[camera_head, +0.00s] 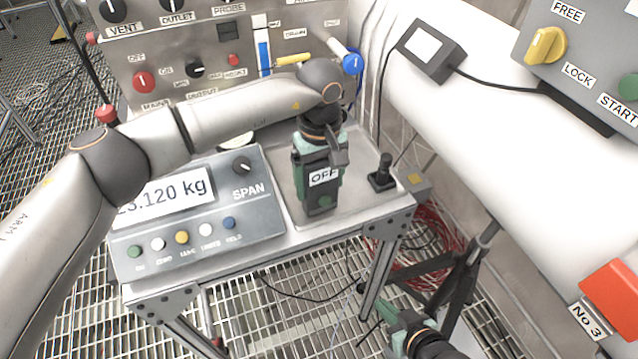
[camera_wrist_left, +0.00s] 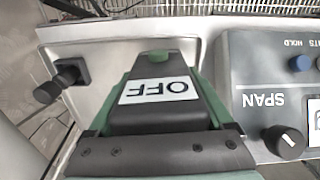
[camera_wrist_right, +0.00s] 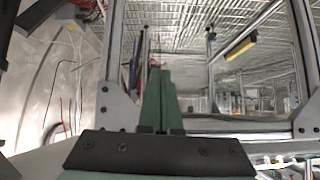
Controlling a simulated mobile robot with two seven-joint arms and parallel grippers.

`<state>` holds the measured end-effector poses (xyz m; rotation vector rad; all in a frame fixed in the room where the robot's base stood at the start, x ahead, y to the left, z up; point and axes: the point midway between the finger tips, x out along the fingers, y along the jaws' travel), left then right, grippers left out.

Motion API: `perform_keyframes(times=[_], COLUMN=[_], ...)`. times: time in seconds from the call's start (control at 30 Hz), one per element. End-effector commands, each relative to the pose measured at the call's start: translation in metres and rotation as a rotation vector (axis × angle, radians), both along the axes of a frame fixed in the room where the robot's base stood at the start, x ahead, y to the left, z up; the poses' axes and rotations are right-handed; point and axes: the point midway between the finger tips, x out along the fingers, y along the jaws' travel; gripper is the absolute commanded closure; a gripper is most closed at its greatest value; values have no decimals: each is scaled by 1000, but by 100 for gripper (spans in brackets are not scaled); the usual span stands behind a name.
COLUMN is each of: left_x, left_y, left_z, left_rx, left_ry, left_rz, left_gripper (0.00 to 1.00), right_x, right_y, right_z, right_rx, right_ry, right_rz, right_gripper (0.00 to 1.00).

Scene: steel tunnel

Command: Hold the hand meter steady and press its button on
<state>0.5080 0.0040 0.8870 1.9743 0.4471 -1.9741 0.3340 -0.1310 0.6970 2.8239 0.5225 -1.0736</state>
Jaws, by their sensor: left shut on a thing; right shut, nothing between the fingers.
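The hand meter (camera_head: 312,190) is a dark block with a white label reading OFF and a green button (camera_head: 326,201) near its front end. It also shows in the left wrist view (camera_wrist_left: 160,118), with the green button (camera_wrist_left: 158,56) beyond the label. My left gripper (camera_head: 318,172) is shut on the meter, its green fingers along both sides, above the steel bench top. My right gripper (camera_head: 398,326) is shut and empty, low in front of the bench and right of its front leg. In the right wrist view its green fingers (camera_wrist_right: 158,100) are together.
A scale box (camera_head: 265,222) reading 23.120 kg stands left of the meter. A small black joystick-like stand (camera_head: 382,174) is on the right of the bench (camera_head: 290,245). A control panel (camera_head: 190,50) stands behind. A large white pipe (camera_head: 480,115) runs along the right.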

Motion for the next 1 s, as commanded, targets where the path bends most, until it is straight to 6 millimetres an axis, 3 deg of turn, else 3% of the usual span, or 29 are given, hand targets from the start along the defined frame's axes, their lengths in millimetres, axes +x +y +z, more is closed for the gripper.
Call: perform_keyframes(times=[0.03,0.2,0.4,0.57,0.73,1.0], left_x=[0,0,0,0,0,0], left_y=[0,0,0,0,0,0], left_z=[1,1,1,1,1,1], left_rx=[-1,-1,-1,-1,-1,-1], left_ry=[0,0,0,0,0,0], left_rz=[0,0,0,0,0,0], left_gripper=[82,82,82,82,82,82], right_x=[18,46,48,41,41,69], right_y=[9,38,61,67,70,83], right_z=[22,85,142,164,170,171], right_rx=[-10,-71,-179,-247,-275,-274], right_ry=[-28,-75,-121,-139,-141,-141], right_rz=[52,255,484,598,640,639], right_gripper=[100,100,100,100,100,100])
